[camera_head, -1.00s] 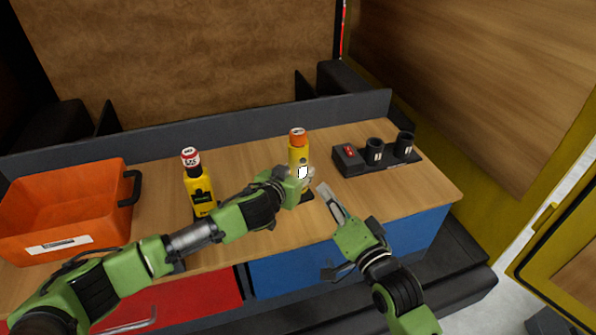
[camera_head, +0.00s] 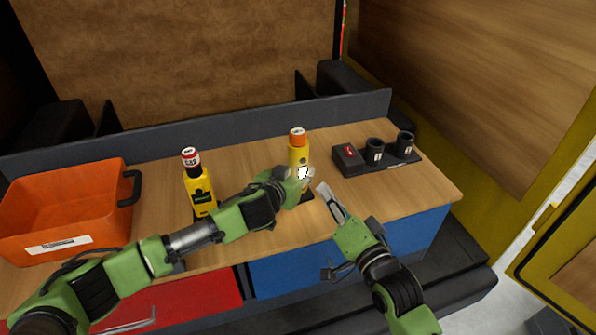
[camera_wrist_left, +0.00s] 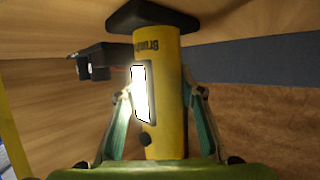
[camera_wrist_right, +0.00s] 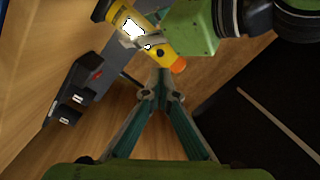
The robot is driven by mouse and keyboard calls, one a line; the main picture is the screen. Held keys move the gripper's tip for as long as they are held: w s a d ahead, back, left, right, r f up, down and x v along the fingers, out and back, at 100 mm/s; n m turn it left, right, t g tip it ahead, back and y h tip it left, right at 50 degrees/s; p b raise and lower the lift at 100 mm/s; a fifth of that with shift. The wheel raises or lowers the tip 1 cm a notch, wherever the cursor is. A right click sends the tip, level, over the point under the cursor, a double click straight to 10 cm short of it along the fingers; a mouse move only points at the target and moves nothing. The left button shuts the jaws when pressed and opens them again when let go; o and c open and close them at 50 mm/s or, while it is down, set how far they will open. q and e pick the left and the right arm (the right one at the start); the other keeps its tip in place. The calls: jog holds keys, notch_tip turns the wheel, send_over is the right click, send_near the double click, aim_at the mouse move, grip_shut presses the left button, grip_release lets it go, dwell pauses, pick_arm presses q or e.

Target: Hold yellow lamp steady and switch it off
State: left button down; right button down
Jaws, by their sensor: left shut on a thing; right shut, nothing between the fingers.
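The yellow lamp (camera_head: 298,154) with an orange cap stands upright on a dark base on the wooden worktop. My left gripper (camera_head: 303,178) is shut on its body. In the left wrist view the lamp (camera_wrist_left: 170,110) is between both fingers (camera_wrist_left: 162,93). Its front panel (camera_wrist_left: 141,92) glows bright white, with a small dark button (camera_wrist_left: 145,139) at one end of it. My right gripper (camera_head: 323,187) is shut and empty, just right of the lamp and apart from it. In the right wrist view its closed tips (camera_wrist_right: 163,78) are near the lamp's orange cap (camera_wrist_right: 179,65).
A yellow bottle-like thing (camera_head: 200,190) with a red and white cap stands to the left. An orange bin (camera_head: 65,195) is at the far left. A black rack with a red-marked box (camera_head: 349,158) and two black cups (camera_head: 375,150) is at the right. The front-right worktop is clear.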

aim_at(303, 161)
jog(key=shift+w, duration=0.1)
jog(key=w+a+g, duration=0.3)
jog(key=w+g, duration=0.4)
jog(key=g, duration=0.2)
jog(key=shift+w+a+r+g, duration=0.15)
jog(key=shift+w+r+g, duration=0.15)
jog(key=shift+r+g, duration=0.1)
dwell(0.7)
jog(key=shift+w, duration=0.1)
dwell(1.2)
